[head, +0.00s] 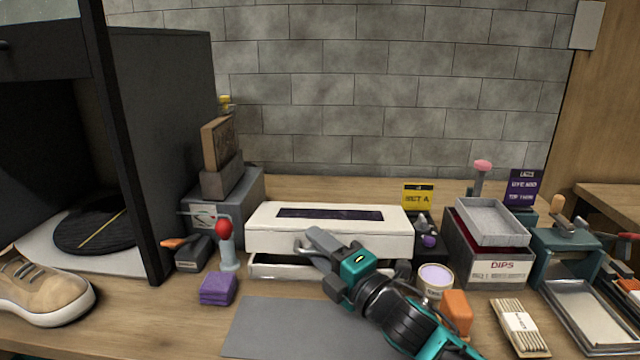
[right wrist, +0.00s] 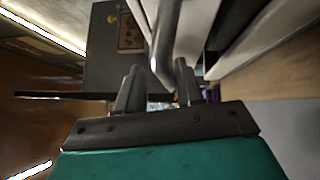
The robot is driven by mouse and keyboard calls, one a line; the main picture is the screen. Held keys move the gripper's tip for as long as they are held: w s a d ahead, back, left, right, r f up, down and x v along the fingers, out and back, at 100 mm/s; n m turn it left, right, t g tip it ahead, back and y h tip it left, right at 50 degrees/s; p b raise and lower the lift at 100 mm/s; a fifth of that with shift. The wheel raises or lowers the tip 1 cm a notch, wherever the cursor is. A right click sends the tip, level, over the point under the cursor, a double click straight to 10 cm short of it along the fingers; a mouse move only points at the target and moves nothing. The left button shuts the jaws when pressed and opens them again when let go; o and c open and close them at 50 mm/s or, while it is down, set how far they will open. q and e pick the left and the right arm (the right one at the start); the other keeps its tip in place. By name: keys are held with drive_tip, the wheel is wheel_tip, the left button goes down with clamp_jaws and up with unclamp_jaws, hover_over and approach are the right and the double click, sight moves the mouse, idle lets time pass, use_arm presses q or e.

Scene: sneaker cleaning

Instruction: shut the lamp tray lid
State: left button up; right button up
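The lamp tray is the white box in the middle of the table in the head view. Its upper part, the lid (head: 370,238), has a dark strip on top and sits above the lower tray (head: 270,268), with a dark gap between them. My right gripper (head: 312,244) is at the front of the lid, covering part of it. In the right wrist view its two fingers (right wrist: 158,90) stand apart, with a curved grey bar (right wrist: 164,50) between them. I cannot tell whether the bar touches a finger. My left gripper is not in view.
A purple block (head: 218,288) and a red-topped bottle (head: 225,250) stand left of the tray. A grey mat (head: 262,330) lies in front. A round tub (head: 436,278), an orange block (head: 457,310) and a grey box (head: 490,262) are on the right.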

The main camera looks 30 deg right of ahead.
use_arm(q)
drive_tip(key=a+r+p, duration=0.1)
drive_tip(key=p, duration=0.1)
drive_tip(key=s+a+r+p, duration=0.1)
drive_tip(key=p, duration=0.1)
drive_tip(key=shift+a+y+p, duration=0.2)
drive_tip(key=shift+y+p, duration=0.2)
use_arm(e)
wheel_tip(320, 180, up, 18)
drive_tip(key=shift+r, duration=0.15)
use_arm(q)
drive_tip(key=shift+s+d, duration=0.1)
use_arm(e)
drive_tip(key=shift+s, duration=0.1)
drive_tip(key=shift+a, duration=0.1)
